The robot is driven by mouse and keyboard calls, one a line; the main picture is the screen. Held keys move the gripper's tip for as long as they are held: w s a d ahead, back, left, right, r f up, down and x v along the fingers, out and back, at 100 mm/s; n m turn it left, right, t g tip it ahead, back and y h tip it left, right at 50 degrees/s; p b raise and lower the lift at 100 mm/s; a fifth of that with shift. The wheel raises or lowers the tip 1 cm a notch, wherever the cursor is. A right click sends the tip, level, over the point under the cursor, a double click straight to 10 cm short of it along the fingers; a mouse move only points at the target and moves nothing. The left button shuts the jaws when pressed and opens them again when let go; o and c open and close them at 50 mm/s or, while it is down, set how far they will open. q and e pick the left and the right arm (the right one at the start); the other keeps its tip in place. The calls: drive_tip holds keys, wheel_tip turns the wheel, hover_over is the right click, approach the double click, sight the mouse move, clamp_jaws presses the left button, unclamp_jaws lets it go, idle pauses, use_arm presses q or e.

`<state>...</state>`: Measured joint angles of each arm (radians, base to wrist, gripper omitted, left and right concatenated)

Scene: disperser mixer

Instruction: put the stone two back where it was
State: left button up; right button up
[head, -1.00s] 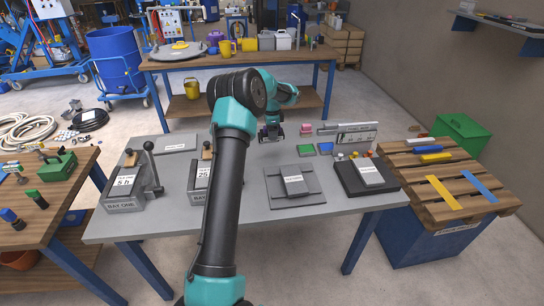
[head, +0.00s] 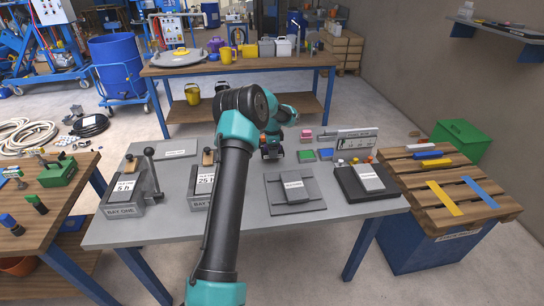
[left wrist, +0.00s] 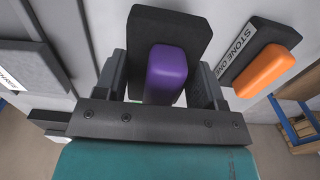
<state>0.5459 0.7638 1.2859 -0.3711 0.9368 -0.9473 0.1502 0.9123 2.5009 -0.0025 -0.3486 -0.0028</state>
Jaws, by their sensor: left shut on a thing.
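My left gripper (head: 272,153) is over the back middle of the grey table (head: 240,232). In the left wrist view its jaws (left wrist: 160,85) are shut on the purple grip of a dark slab-shaped stone (left wrist: 146,24). No label shows on this stone, and whether it touches the surface below cannot be told. To its right in that view is a dark stone with an orange grip (left wrist: 268,70), labelled STONE ONE. In the head view my gripper hides most of the held stone. My right gripper is in neither view.
BAY ONE (head: 124,208) and a second bay stand at the left of the table. A grey plate with a labelled block (head: 293,188) and a dark box (head: 352,187) are at the right. Green (head: 305,156) and blue (head: 326,154) pads lie right of the gripper.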

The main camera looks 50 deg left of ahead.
use_arm(q)
drive_tip(key=shift+f, duration=1.75)
drive_tip(key=shift+f, duration=0.1)
drive_tip(key=o, duration=1.1)
drive_tip(key=shift+f, duration=0.1)
drive_tip(key=shift+o, duration=0.2)
wheel_tip(320, 180, up, 12)
drive_tip(key=shift+r, duration=0.2)
